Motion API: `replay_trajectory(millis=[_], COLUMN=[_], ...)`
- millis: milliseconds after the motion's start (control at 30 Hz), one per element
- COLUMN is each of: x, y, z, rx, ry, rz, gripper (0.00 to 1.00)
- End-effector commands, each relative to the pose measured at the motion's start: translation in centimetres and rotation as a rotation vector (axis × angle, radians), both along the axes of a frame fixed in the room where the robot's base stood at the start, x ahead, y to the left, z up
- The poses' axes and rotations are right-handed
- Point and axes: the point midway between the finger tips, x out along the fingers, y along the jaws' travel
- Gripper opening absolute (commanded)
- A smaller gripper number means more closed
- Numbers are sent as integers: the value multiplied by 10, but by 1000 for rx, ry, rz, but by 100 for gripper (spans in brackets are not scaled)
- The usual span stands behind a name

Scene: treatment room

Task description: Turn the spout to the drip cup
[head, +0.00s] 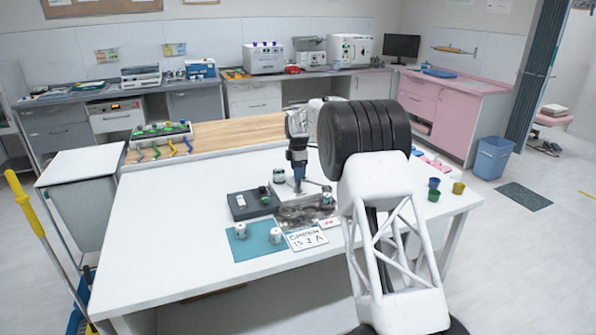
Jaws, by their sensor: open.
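My gripper (299,187) points down over the middle of the white table, close to a small metallic fixture (303,212). A thin light bar (316,183) beside the fingertips may be the spout, but it is too small to be sure. The fingers are open; I cannot tell whether they touch the bar. Which vessel is the drip cup is unclear. A small jar (279,175) stands just left of the gripper, and a small white-and-green container (327,199) stands to its right. My arm hides part of the table right of the fixture.
A dark box (253,204) and a teal mat (240,246) with two white jars lie left of the fixture. A lettered white card (306,238) lies in front. Small coloured cups (434,183) stand at the right. A rack (161,134) stands at the back left. The table's left front is clear.

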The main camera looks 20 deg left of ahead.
Motion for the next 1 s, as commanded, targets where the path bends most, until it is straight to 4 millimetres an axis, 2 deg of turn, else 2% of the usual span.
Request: replay_trajectory(millis=[367, 767, 800, 1000], x=[0, 0, 0, 0], y=[0, 0, 0, 0], z=[-4, -4, -4, -4], rx=[0, 0, 0, -1], ry=[0, 0, 0, 1], rz=[0, 0, 0, 7], gripper=[62, 2, 0, 0])
